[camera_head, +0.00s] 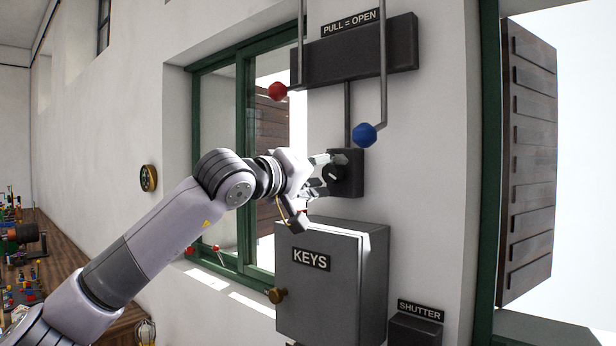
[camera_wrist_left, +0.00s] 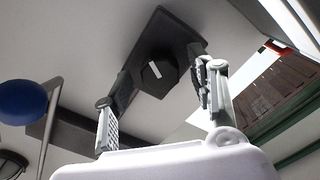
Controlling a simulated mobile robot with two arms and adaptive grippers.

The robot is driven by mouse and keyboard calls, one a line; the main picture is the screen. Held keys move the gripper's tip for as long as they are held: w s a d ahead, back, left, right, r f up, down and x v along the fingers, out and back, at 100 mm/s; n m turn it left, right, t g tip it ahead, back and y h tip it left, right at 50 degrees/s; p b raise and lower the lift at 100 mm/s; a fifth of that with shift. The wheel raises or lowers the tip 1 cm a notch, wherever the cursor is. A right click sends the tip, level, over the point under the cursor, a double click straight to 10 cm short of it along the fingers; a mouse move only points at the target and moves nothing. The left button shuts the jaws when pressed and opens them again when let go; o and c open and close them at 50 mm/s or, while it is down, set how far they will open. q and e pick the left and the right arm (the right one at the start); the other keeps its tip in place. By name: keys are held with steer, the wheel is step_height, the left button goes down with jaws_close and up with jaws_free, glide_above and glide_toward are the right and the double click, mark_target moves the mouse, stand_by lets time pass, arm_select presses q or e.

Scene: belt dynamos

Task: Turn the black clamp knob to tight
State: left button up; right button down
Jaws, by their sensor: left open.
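The black clamp knob (camera_head: 334,174) sits on a dark square plate (camera_head: 351,178) on the white wall, below the blue ball handle. In the left wrist view the knob (camera_wrist_left: 158,74) is a dark faceted piece with a white mark on its face. My left gripper (camera_head: 319,173) is at the knob, partly covering it in the head view. In the left wrist view my left gripper (camera_wrist_left: 160,108) is open, with one finger to each side of the knob's line and the knob beyond the fingertips. No contact shows. My right gripper is out of view.
A blue ball (camera_head: 364,134) and a red ball (camera_head: 278,91) hang on rods near the knob. A grey KEYS cabinet (camera_head: 318,295) stands out from the wall just below. A green-framed window (camera_head: 242,120) is behind my left arm. A SHUTTER box (camera_head: 415,329) is lower right.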

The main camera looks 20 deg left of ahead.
arm_select(q)
steer(key=v, duration=1.1)
steer(key=shift+d, duration=0.1)
